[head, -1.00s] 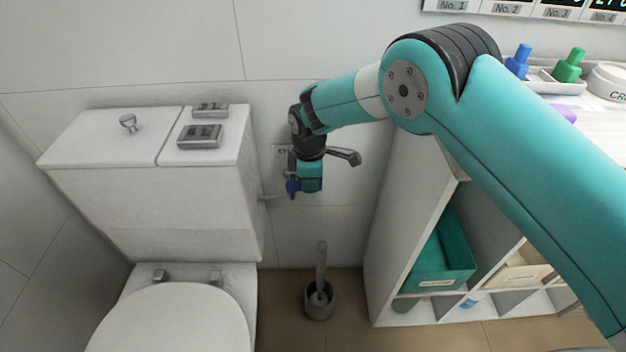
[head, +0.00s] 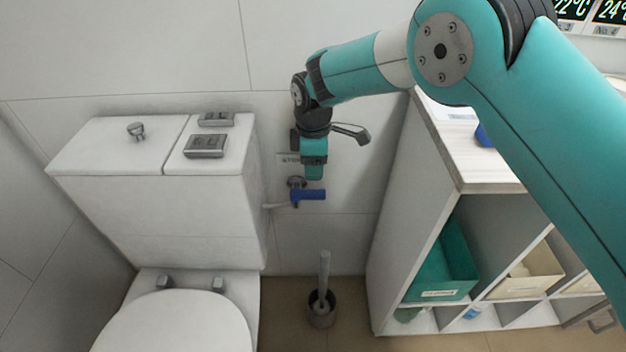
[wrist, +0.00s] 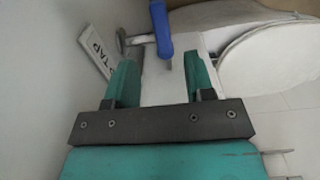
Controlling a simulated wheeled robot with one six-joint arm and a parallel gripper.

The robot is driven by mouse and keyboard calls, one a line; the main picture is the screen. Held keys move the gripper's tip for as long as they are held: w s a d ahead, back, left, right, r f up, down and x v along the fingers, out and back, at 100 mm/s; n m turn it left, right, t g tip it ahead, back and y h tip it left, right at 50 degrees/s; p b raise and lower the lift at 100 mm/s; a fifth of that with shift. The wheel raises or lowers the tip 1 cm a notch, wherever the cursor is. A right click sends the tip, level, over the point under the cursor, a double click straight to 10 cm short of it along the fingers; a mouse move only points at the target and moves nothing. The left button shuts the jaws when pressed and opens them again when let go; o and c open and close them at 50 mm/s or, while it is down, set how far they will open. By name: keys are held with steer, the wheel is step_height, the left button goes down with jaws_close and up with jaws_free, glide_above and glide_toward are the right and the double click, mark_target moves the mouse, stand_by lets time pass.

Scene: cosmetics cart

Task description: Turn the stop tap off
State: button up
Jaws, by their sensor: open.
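The stop tap has a blue lever (head: 308,195) and sits on the wall right of the toilet cistern. The lever lies about level and points right in the head view. My gripper (head: 314,174) hangs just above the lever, pointing down. In the wrist view the blue lever (wrist: 160,28) shows beyond my two teal fingers, and its end lines up with the gap between them (wrist: 162,62). My gripper is open and empty. Whether a finger touches the lever is unclear. A tilted-looking tap label (wrist: 96,50) is beside it, partly hidden in the head view.
The white cistern (head: 155,205) stands close left of the tap. A shelf unit (head: 392,215) with bins is on the right. A toilet brush in its holder (head: 321,308) stands on the floor below. A grey lever-like piece (head: 352,131) shows beside my wrist.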

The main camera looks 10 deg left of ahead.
step_height(320, 180, up, 9)
steer(key=shift+p, duration=0.3)
